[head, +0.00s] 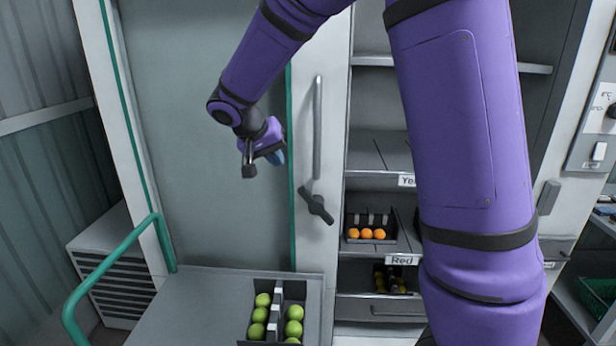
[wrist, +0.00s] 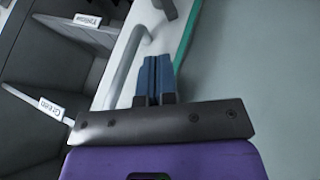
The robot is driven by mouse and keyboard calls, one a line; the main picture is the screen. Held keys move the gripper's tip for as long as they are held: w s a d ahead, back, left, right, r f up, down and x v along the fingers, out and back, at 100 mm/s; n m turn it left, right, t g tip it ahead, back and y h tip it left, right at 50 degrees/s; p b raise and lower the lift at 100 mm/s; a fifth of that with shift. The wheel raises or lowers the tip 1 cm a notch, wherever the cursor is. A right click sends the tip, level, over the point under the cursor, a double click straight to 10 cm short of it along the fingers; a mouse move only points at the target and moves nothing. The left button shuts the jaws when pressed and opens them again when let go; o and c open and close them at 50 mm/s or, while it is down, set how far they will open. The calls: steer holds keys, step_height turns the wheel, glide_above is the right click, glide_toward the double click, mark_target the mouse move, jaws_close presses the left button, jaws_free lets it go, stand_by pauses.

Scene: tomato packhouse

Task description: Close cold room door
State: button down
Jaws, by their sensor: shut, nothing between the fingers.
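The cold room door (head: 210,150) shows as a large grey-green panel with green edging at the left of the head view. A pale upright strip beside it carries a grey bar handle (head: 317,130) and a dark latch lever (head: 315,204). Open shelving shows to the right of this strip; I cannot tell the door's exact angle. My gripper (head: 277,157) is shut and empty, in front of the panel and left of the bar handle, apparently apart from it. In the wrist view the blue fingers (wrist: 155,65) are together, beside the handle (wrist: 122,66).
A cart (head: 185,305) with a green rail (head: 105,262) and a tray of green tomatoes (head: 262,315) stands low in front. Shelves with a Red label (head: 402,260) hold orange tomatoes (head: 366,233). A louvred grey unit (head: 115,285) stands at left.

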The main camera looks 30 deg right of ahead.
step_height(320, 180, down, 2)
steer(key=w, duration=0.3)
glide_toward(300, 190)
steer(key=shift+h, duration=0.4)
steer(key=x, duration=0.4)
steer(key=shift+a+f, duration=0.15)
steer(key=shift+f, duration=0.3)
steer(key=shift+s+d+r, duration=0.15)
steer(key=shift+s+d, duration=0.1)
steer(key=shift+d, duration=0.35)
steer(key=shift+s+d+r, duration=0.2)
steer(key=shift+s+d, duration=0.1)
steer(key=shift+d, duration=0.25)
steer(key=shift+s+d+r, duration=0.15)
steer(key=shift+s+d, duration=0.1)
steer(key=shift+d, duration=0.35)
